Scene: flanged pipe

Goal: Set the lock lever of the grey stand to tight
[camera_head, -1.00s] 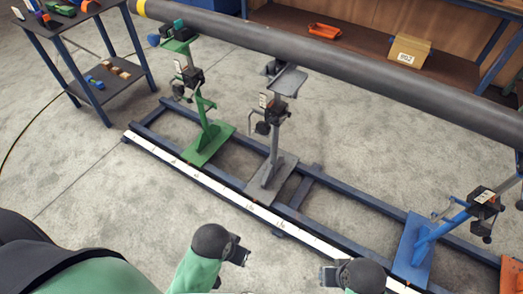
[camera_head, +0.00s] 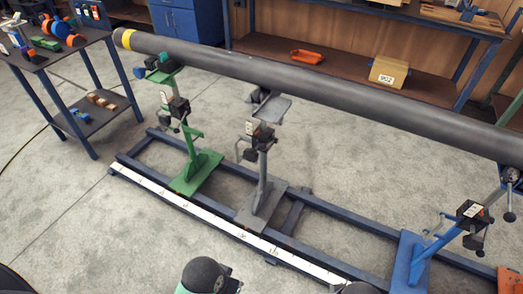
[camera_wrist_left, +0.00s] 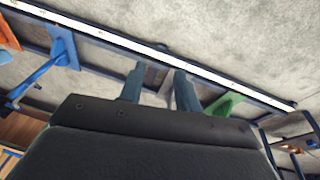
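The grey stand (camera_head: 263,185) stands upright on the blue floor frame, between a green stand (camera_head: 195,165) and a blue stand (camera_head: 410,262). Its black clamp block (camera_head: 263,135) has a pale label, and a bent grey handle (camera_head: 242,148) sticks out to its left. The lock lever's setting is too small to tell. My left gripper (camera_head: 231,286) is at the bottom edge, well apart from the stand. In the left wrist view its two fingers (camera_wrist_left: 159,88) are apart with nothing gripped.
A long dark pipe (camera_head: 330,92) runs above the stands. A white strip (camera_head: 225,233) lies along the near rail of the frame. A tool table (camera_head: 70,50) stands at the left. A workbench with an orange tray (camera_head: 308,56) and a box (camera_head: 388,72) is behind. The near floor is clear.

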